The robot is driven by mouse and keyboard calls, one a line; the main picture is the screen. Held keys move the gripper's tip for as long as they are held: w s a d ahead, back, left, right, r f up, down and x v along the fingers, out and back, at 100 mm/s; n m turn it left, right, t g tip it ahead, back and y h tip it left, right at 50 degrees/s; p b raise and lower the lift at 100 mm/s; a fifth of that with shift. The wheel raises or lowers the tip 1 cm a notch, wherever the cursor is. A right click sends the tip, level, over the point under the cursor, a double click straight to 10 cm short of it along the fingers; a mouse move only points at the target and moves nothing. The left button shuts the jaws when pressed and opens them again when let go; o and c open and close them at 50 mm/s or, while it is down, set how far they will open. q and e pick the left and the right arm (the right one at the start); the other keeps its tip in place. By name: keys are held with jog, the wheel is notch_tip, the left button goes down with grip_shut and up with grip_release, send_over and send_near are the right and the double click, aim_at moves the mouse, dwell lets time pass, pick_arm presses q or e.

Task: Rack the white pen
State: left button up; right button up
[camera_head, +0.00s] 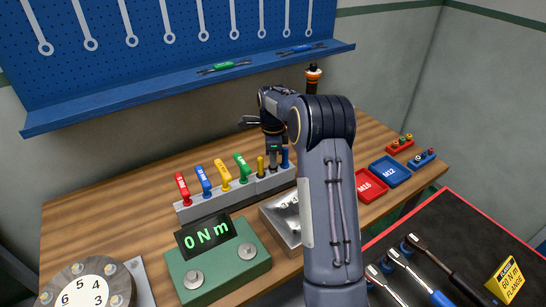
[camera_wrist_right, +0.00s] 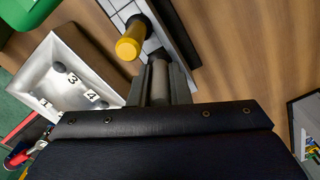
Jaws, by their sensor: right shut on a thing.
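My right gripper (camera_head: 274,158) points down over the right end of the grey pen rack (camera_head: 205,208). In the right wrist view the gripper (camera_wrist_right: 160,92) is shut on a pale grey cylinder (camera_wrist_right: 160,82), which I take to be the white pen in shade. Its far end meets a dark spot at the rack's edge; I cannot tell whether it is seated in a hole. A yellow-orange handle (camera_wrist_right: 132,40) stands in the rack beside the gripper. Red (camera_head: 182,187), blue (camera_head: 203,181), yellow (camera_head: 223,175) and green (camera_head: 242,167) pieces stand further left. My left gripper is out of view.
A metal tray (camera_head: 283,222) lies in front of the rack, with a green torque display (camera_head: 218,260) to its left. Red (camera_head: 369,186) and blue (camera_head: 390,171) trays are to the right. A dark tool mat (camera_head: 440,262) holds wrenches. A blue pegboard shelf (camera_head: 190,83) runs behind.

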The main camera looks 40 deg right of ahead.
jog(key=shift+f+b, duration=0.4)
jog(key=shift+f, duration=0.35)
jog(key=shift+f, duration=0.2)
dwell(1.5)
jog(key=o, duration=0.9)
jog(key=shift+r, duration=0.1)
jog(key=shift+r, duration=0.1)
notch_tip(320, 180, up, 8)
jog(key=shift+f, duration=0.2)
